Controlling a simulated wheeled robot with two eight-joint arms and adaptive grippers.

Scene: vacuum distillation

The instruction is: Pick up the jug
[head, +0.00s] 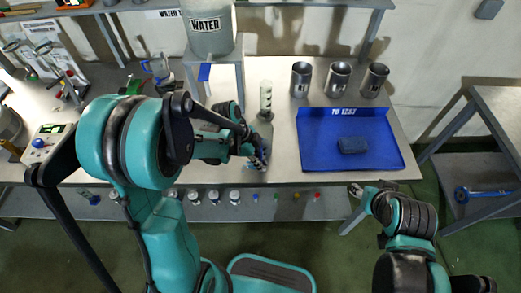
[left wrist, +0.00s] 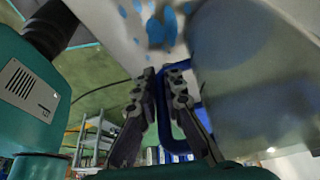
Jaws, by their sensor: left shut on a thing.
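My left gripper (head: 254,150) is over the front part of the table, shut on the jug's blue handle. In the left wrist view the two fingers (left wrist: 164,80) are on either side of the blue handle (left wrist: 180,130), and the jug's large pale body (left wrist: 250,65) fills the upper right. In the head view the jug is mostly hidden by the gripper; a little blue (head: 262,159) shows at the fingertips. My right gripper (head: 358,190) is in front of the table's right part, with nothing visible in it; its finger gap is unclear.
A tall clear vessel (head: 265,97) stands just behind the left gripper. A WATER container (head: 208,28) sits on a stand to the left. A blue tray (head: 385,158) with a dark blue block (head: 352,145) lies right, with metal cups (head: 338,78) behind it.

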